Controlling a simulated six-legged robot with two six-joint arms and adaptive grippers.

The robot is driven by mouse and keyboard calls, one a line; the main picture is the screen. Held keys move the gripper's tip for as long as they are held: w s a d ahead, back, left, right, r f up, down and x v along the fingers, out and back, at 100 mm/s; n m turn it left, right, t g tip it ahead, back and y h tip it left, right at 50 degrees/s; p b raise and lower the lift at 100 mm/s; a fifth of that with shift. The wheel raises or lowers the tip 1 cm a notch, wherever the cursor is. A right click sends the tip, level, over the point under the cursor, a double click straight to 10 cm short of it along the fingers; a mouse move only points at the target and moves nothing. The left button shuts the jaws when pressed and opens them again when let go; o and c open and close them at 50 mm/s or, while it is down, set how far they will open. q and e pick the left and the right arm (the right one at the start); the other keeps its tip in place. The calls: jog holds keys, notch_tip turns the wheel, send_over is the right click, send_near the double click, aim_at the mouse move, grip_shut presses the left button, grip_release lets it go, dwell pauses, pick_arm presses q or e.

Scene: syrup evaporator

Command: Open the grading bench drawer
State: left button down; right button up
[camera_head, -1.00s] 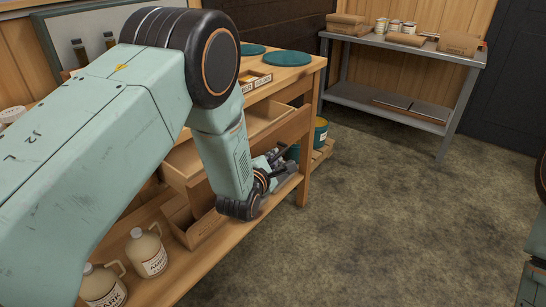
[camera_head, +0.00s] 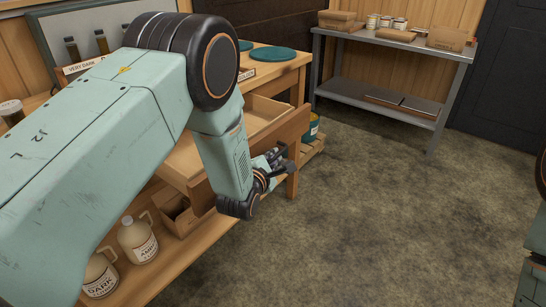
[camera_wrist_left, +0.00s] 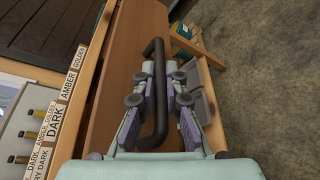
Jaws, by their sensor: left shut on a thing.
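The grading bench (camera_head: 290,75) stands at the left in the head view. Its wooden drawer (camera_head: 265,112) is pulled partly out, with its open inside showing and its front panel (camera_head: 290,130) standing clear of the bench. My left gripper (camera_head: 277,160) is at this front, partly hidden behind its own wrist. In the left wrist view, the fingers of this gripper (camera_wrist_left: 159,75) are shut on a dark bar handle (camera_wrist_left: 155,48) on the brown drawer front (camera_wrist_left: 120,70). My right gripper is not in view.
Jugs (camera_head: 138,240) and an open box (camera_head: 180,215) stand on the bench's lower shelf. A green tin (camera_head: 311,128) sits on a pallet beyond the bench. A grey metal table (camera_head: 395,45) with packages is at the back. The floor (camera_head: 380,220) to the right is clear.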

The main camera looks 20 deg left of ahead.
pick_arm(q)
jog(key=shift+w+d+r, duration=0.15)
jog(key=shift+w+r, duration=0.05)
jog(key=shift+r, duration=0.25)
jog(key=shift+f, duration=0.1)
jog(key=c, duration=1.7)
grip_release()
jog(key=shift+f, duration=0.1)
jog(key=shift+s+f, duration=0.1)
jog(key=shift+s, duration=0.05)
